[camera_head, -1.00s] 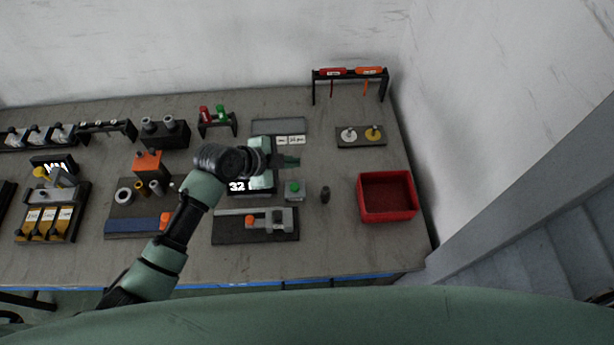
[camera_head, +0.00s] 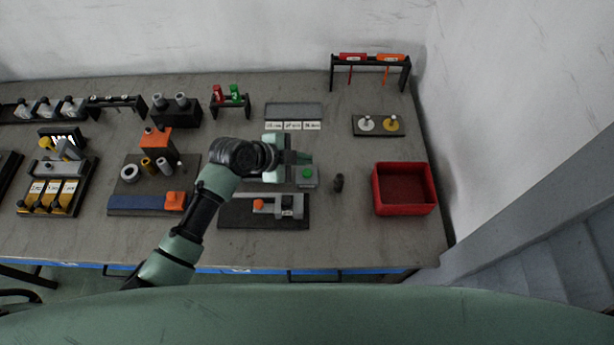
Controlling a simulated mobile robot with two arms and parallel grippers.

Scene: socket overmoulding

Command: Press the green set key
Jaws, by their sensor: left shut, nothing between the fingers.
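The green key (camera_head: 307,173) is a round green button on top of a small grey box (camera_head: 308,183), right of centre on the bench. My left gripper (camera_head: 304,158) is shut and empty. It is just behind and left of the green key in the picture. Whether its fingertips touch the box or hover above it I cannot tell. My left wrist and gripper body hide the display unit beside the box. My right gripper is not in view.
A small dark knob (camera_head: 339,182) stands right of the grey box. A red bin (camera_head: 404,210) is farther right. A black fixture with a grey slide and orange knob (camera_head: 264,222) lies in front. Label cards (camera_head: 293,126) and a grey tray (camera_head: 293,110) lie behind.

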